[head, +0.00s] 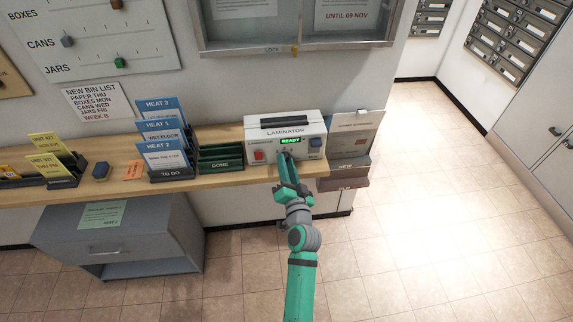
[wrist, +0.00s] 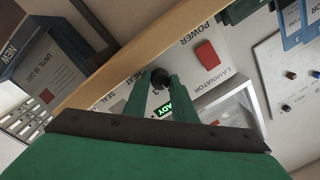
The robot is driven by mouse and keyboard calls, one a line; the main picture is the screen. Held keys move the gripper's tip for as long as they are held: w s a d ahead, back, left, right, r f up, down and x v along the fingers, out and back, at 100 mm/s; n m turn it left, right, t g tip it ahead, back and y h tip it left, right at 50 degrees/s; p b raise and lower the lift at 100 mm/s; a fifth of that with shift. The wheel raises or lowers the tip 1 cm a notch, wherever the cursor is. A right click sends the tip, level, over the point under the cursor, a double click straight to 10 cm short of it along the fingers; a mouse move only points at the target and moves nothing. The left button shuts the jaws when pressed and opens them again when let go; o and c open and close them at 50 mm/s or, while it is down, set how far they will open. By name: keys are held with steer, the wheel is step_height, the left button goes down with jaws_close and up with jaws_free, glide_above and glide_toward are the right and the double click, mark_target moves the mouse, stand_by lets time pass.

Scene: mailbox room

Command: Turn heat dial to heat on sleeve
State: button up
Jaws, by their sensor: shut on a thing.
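The white laminator (head: 260,135) stands on the wooden shelf, with a lit green READY display (head: 290,141) and a red power switch (head: 258,155). The switch also shows in the wrist view (wrist: 207,55). My gripper (head: 286,157) reaches the laminator's front. In the wrist view its green fingers are shut on the dark round heat dial (wrist: 160,77), beside the HEAT label. The dial's pointer cannot be read; a number 3 shows near the fingers. Blue-topped sleeves stand in the TO DO rack (head: 172,175); the front sleeve (head: 162,155) reads HEAT 2, those behind HEAT 1 and HEAT 3.
A green DONE rack (head: 221,160) stands between the sleeves and laminator. A blue part (head: 316,142) is at the laminator's right front. A NEW/OLD holder (head: 345,172) hangs at the right. A grey cabinet (head: 150,235) is below the shelf. The tiled floor (head: 440,220) at right is clear.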

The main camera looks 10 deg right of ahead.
steer(key=shift+r, duration=0.1)
stand_by(0.3)
steer(key=o, duration=1.1)
